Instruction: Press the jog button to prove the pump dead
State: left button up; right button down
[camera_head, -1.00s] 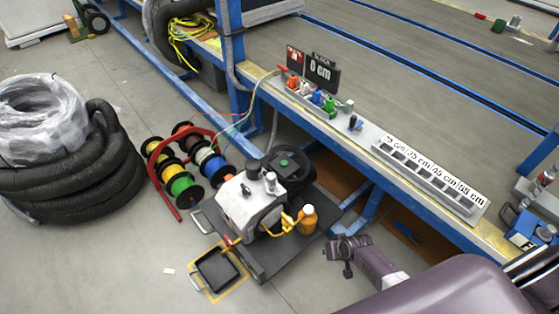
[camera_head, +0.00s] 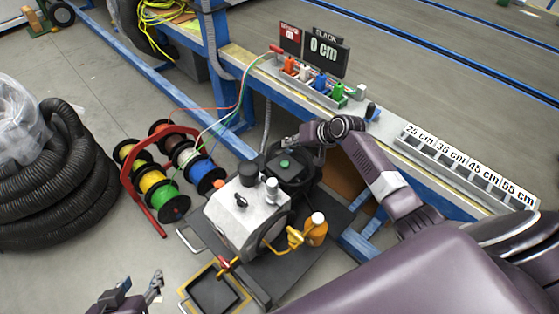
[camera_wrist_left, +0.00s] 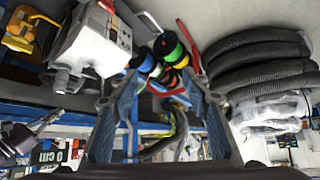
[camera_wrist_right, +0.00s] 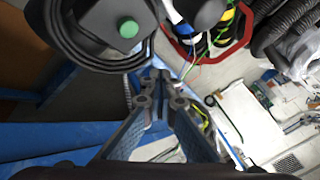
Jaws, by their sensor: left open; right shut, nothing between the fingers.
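The green jog button (camera_head: 285,163) sits on top of a black box (camera_head: 290,174) behind the pump unit (camera_head: 240,215), a pale grey block with black caps and knobs. In the right wrist view the green button (camera_wrist_right: 128,28) shows at the top, on its round-edged dark housing. My right gripper (camera_head: 292,141) is shut and empty, just behind the button and apart from it in that view; its closed tips (camera_wrist_right: 160,76) appear below the button. My left gripper (camera_head: 138,288) is open and empty at the lower left, near the floor tray; its spread fingers (camera_wrist_left: 160,97) show in the left wrist view.
A rack of coloured wire spools (camera_head: 172,165) stands left of the pump, with black corrugated hose (camera_head: 75,185) further left. The bench rail (camera_head: 395,150) carries a 0 cm display (camera_head: 326,50) and a length-marked tray (camera_head: 465,175). An orange-brown bottle (camera_head: 316,230) stands beside the pump.

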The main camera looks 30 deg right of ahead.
pick_arm(q)
jog(key=shift+w+r, duration=0.1)
jog(key=shift+r, duration=0.3)
pick_arm(e)
jog(key=shift+w+r, duration=0.4)
jog(key=shift+r, duration=0.1)
